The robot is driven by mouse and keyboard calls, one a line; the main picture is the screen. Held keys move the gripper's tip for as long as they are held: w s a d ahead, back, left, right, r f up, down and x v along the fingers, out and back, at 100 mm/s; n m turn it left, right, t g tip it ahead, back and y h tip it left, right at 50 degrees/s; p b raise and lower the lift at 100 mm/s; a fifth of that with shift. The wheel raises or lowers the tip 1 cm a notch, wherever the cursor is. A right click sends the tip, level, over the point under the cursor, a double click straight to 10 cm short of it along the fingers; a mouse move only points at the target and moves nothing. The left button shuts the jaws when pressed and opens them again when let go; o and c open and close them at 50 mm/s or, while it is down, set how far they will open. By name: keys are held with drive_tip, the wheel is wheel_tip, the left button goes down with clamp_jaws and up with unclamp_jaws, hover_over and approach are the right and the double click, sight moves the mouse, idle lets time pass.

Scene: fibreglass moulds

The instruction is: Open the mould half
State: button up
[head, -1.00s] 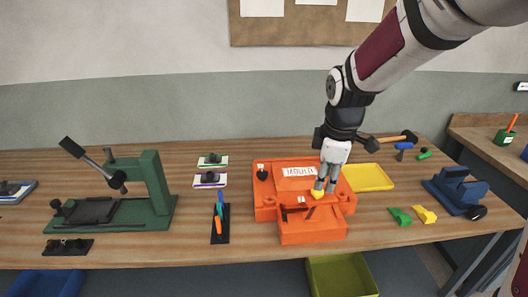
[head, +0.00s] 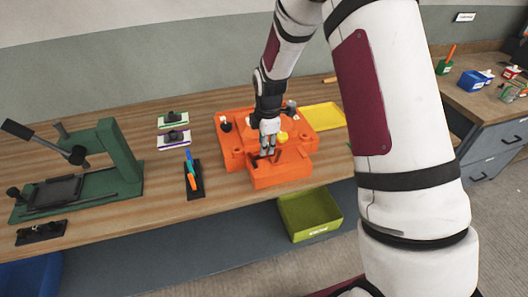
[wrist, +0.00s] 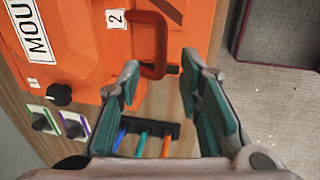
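The orange mould (head: 238,158) stands on the wooden bench, with a lower front part (head: 285,176) toward me. In the wrist view the mould (wrist: 75,50) shows a "MOU…" label, number tags 1 and 2, and a black knob (wrist: 59,94). An orange loop handle (wrist: 164,45) rises from it. My gripper (head: 266,155) points down over the mould's front and hides part of it. In the wrist view my gripper (wrist: 162,66) is open, its teal pads apart, with the handle's end appearing between the fingertips. I cannot tell whether they touch. A yellow knob (head: 283,135) sits just right of the gripper.
A yellow tray (head: 330,117) lies right of the mould. A black rack with coloured tools (head: 192,178) stands to its left, also in the wrist view (wrist: 150,130). A green press (head: 118,150) is further left. A green bin (head: 310,215) sits below the bench edge.

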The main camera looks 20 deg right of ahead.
drive_tip(key=shift+w+f, duration=0.25)
drive_tip(key=shift+f, duration=1.05)
drive_tip(key=shift+w+f, duration=0.2)
drive_tip(key=shift+f, duration=1.1)
clamp_jaws()
